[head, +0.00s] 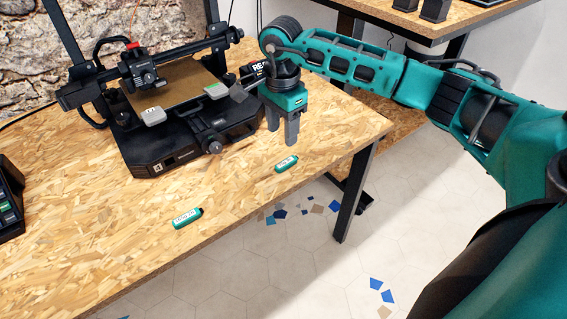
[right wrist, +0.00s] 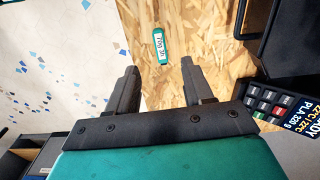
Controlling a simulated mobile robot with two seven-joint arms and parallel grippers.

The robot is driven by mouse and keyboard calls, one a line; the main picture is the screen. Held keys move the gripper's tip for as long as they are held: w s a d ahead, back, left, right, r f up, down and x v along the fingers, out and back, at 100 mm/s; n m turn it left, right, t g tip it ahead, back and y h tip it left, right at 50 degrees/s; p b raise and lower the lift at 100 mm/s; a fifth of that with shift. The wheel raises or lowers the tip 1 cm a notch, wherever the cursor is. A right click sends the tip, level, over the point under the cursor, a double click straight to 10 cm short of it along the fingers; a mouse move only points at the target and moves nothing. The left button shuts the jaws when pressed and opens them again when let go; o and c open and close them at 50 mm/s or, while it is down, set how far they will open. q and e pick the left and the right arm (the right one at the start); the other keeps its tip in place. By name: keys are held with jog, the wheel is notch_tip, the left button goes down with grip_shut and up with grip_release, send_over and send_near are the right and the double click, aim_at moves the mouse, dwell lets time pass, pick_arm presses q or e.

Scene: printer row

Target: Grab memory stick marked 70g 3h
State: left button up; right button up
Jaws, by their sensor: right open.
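A small teal memory stick (head: 287,164) with a white label lies flat on the wooden table near its right front edge. In the right wrist view the same memory stick (right wrist: 161,46) carries a label that seems to read 70g 3h. My right gripper (head: 282,137) points down just behind and above it. In the right wrist view its open, empty fingers (right wrist: 159,66) have the stick beyond their tips, roughly centred between them. A second teal stick (head: 187,218) lies nearer the front edge to the left; its label is too small to read. My left gripper is not in view.
A black 3D printer (head: 185,148) stands behind and left of the gripper. Its control panel (right wrist: 275,103) is close by in the right wrist view. A dark device (head: 10,195) sits at the far left. Bare table (head: 110,215) surrounds the sticks; the floor drops away in front.

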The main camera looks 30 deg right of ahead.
aim_at(282, 164)
notch_tip(282, 164, down, 10)
jog(key=shift+r, duration=0.1)
grip_shut()
dwell(0.7)
